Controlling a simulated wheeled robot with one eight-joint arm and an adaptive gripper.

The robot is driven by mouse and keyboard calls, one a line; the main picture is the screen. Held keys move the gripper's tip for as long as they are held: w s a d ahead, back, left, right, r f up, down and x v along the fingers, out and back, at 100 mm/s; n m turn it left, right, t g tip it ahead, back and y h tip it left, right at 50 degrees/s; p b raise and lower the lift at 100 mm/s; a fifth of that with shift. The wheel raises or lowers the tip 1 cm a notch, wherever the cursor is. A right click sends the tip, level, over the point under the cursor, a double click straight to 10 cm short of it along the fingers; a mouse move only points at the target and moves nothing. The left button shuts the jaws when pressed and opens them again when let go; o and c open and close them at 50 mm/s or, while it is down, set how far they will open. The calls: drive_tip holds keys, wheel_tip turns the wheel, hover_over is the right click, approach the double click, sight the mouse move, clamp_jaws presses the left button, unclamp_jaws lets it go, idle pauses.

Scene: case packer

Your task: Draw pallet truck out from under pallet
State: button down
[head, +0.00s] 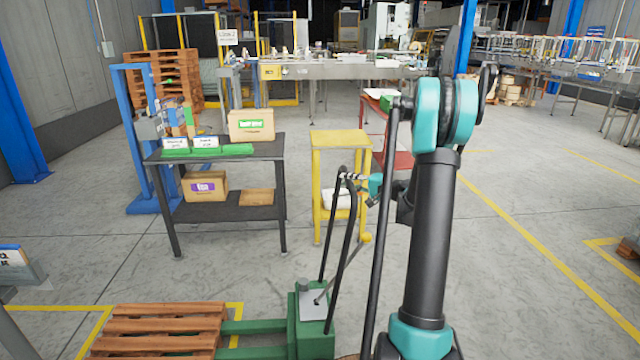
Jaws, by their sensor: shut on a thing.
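The green pallet truck (312,335) stands at the bottom centre, with its black loop handle (351,215) rising from its body. Its green forks (255,327) point left, and their far ends are hidden at the wooden pallet (160,326). A stretch of fork shows bare between the pallet and the truck's body. The pallet lies on the floor at the lower left. My gripper (350,177) is shut on the top of the handle, reaching it from the right; my arm hides part of the view on that side.
A dark table (270,150) with cartons and green trays stands behind the truck, beside a yellow stand (341,141) and a red cart (402,160). Yellow floor lines (85,335) surround the pallet. A grey panel (15,265) is at the left edge. Open floor lies to the right.

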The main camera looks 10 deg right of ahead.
drive_tip(key=d, duration=2.2)
drive_tip(key=shift+s, duration=0.35)
drive_tip(key=shift+d, duration=0.1)
drive_tip(key=c, duration=1.3)
unclamp_jaws()
drive_tip(key=shift+d, duration=0.1)
drive_tip(key=v, duration=1.1)
drive_tip(key=shift+s+d, duration=0.2)
drive_tip(key=shift+s, duration=0.15)
